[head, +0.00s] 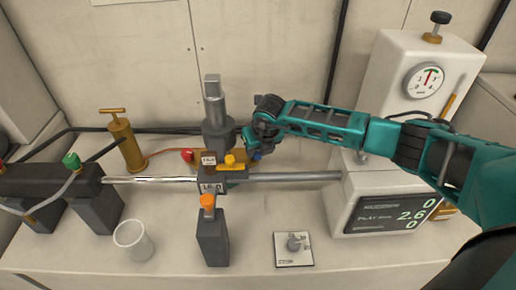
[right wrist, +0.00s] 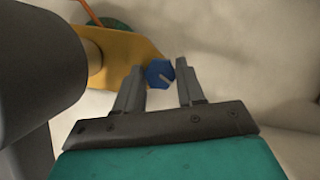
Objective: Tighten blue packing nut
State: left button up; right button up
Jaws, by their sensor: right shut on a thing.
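The blue packing nut (right wrist: 160,74) is a small hexagon with a light slot in its face. In the right wrist view it lies between the fingertips of my right gripper (right wrist: 161,88), beside a yellow-orange part (right wrist: 118,55). In the head view my right gripper (head: 254,140) reaches in from the right beside the grey upright cylinder (head: 214,105). The blue nut (head: 256,156) shows there only as a small patch beneath the gripper. My right gripper is shut on the nut. My left gripper is not in view.
A horizontal shaft (head: 290,177) crosses the bench. A gauge housing (head: 415,85) and a display box (head: 385,210) stand at right. A clear cup (head: 133,241), an orange-topped dark post (head: 212,235) and a small plate with a knob (head: 294,250) are in front. A brass pump (head: 124,142) stands at left.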

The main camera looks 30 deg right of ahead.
dwell(0.4)
jog(key=o, duration=1)
jog(key=shift+o, duration=0.2)
jog(key=v, duration=1.3)
jog(key=shift+a, duration=0.1)
